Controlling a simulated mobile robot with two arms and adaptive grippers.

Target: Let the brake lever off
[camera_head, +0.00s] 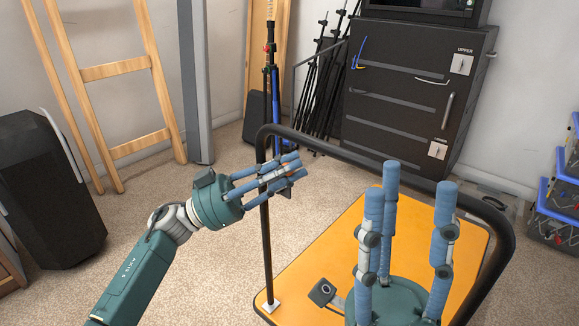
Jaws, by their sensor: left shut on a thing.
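A trolley has an orange platform (350,240) and a black tubular handle (375,157). A small dark pedal with a grey arm, which looks like the brake lever (322,292), sits low on the platform near its front left. My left gripper (290,172) is shut around the left upright of the handle, well above the lever. My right gripper (405,185) is in the foreground over the platform, to the right of the lever. Its blue fingers point up, spread apart and empty. Its palm hides part of the platform.
A black cabinet with drawers (405,95) stands behind the trolley. Tripod stands (320,90) lean by the wall. A wooden ladder (120,73) and a black case (45,190) are at left. Blue-lidded bins (555,200) are at right. Carpet is clear at centre left.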

